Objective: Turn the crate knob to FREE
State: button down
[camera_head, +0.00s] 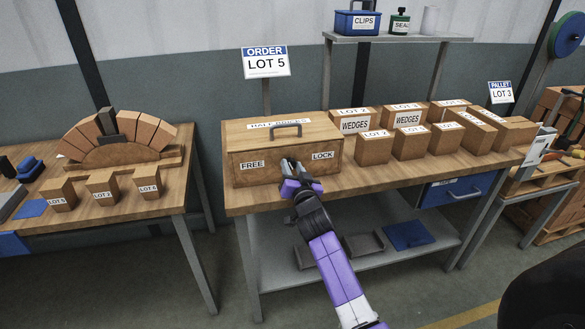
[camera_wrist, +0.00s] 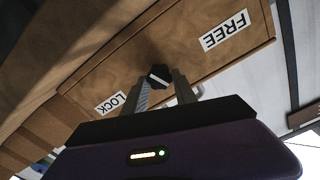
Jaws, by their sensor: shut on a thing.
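The wooden crate (camera_head: 240,152) stands on the bench, with a FREE label (camera_head: 252,165) at the left of its front and a LOCK label (camera_head: 322,156) at the right. My gripper (camera_head: 291,167) is at the crate's front between the labels and hides the knob in the head view. In the wrist view the dark knob (camera_wrist: 158,76) sits between the fingertips of my gripper (camera_wrist: 160,90), which is shut on it. A pale line on the knob shows, but which label it points to I cannot tell. The FREE label (camera_wrist: 225,30) and LOCK label (camera_wrist: 110,103) appear turned over there.
Several labelled cartons (camera_head: 410,143) stand on the bench right of the crate. A shelf (camera_head: 398,38) is above them. A blue drawer (camera_head: 455,190) is under the bench top at right. Another bench (camera_head: 130,208) with a brick arch stands at left, across a gap.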

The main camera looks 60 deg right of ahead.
jog(key=n+p, duration=0.1)
jog(key=n, duration=0.5)
jog(key=shift+w+a+n, duration=0.1)
jog(key=shift+n, duration=0.2)
jog(key=n+p, duration=0.1)
jog(key=n, duration=0.5)
jog(key=shift+f+p, duration=0.15)
jog(key=shift+p, duration=0.2)
jog(key=c, duration=1)
grip_release()
